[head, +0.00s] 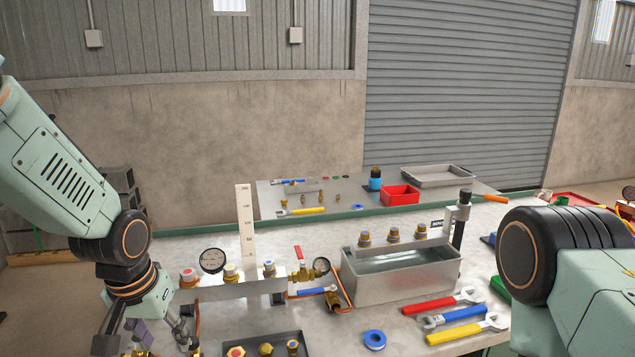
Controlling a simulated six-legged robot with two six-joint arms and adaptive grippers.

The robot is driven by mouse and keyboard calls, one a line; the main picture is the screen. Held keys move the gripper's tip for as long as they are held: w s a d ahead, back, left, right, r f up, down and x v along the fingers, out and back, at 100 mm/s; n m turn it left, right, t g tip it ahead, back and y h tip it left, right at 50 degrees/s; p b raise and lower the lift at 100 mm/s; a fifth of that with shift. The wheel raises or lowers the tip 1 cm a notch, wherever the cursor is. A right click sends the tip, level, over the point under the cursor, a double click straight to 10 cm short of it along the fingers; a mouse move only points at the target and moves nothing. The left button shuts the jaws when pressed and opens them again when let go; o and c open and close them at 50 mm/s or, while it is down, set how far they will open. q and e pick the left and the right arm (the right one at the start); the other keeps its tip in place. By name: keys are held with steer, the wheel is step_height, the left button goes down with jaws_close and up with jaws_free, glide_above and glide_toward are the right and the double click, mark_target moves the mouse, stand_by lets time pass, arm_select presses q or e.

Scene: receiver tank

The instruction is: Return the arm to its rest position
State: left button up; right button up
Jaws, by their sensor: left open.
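My left arm comes in from the left and bends down at the elbow. My left gripper (143,342) hangs at the lower left, open, beside the bench's left front end. My right arm (570,270) shows at the right as a dark joint and a pale green link. Its gripper is out of the picture.
A manifold with knobs (230,287) and a gauge (212,261) stands close right of my left gripper. A dark tray (262,340) of fittings is in front. A metal tank (400,274) stands mid-bench. Several wrenches (442,303) lie near my right arm.

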arm_select(q)
steer(key=s+d+f+t+b, duration=0.1)
steer(key=s+f+b, duration=0.15)
steer(key=f, duration=0.65)
steer(key=s+d+f+t+b, duration=0.1)
steer(key=s+d+f+b, duration=0.15)
steer(key=f, duration=0.55)
steer(key=s+f+g+b, duration=0.2)
steer(key=s+f+b, duration=0.1)
steer(key=s+f, duration=0.6)
steer(key=s+f+g+b, duration=0.2)
steer(key=s+f, duration=0.8)
steer(key=s, duration=0.5)
steer(key=shift+a+b, duration=0.4)
steer(key=shift+b, duration=0.5)
